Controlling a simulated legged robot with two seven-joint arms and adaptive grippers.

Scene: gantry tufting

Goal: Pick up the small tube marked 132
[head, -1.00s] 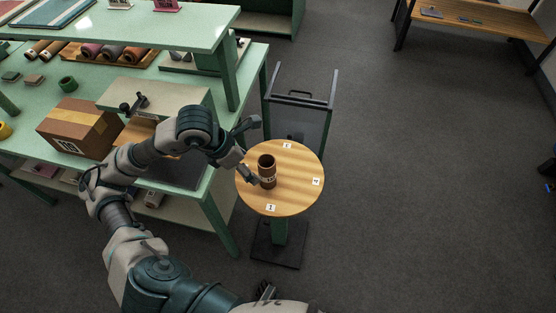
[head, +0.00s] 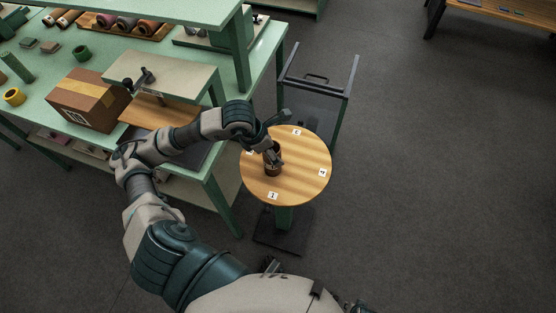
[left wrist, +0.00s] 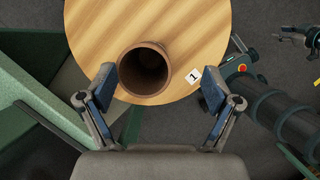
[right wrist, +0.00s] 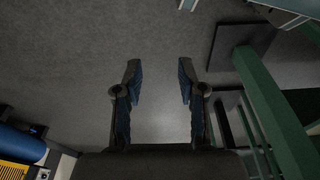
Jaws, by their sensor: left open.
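A brown hollow tube (head: 271,169) stands upright on the round wooden table, near its left part. In the left wrist view I look down into the open top of the tube (left wrist: 145,70). A label on its side is too small to read, so I cannot confirm the number 132. My left gripper (head: 275,151) is at the tube's upper part in the head view. In the left wrist view its fingers (left wrist: 156,90) are spread, with the tube's mouth ahead and between them. My right gripper (right wrist: 157,82) is open and empty, pointing at bare floor.
The round table (head: 305,180) carries small white number cards at its edge. A dark cart (head: 318,100) stands behind it. To the left is a green workbench (head: 60,65) with a cardboard box (head: 88,100), rolls and small items. The floor at the right is open.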

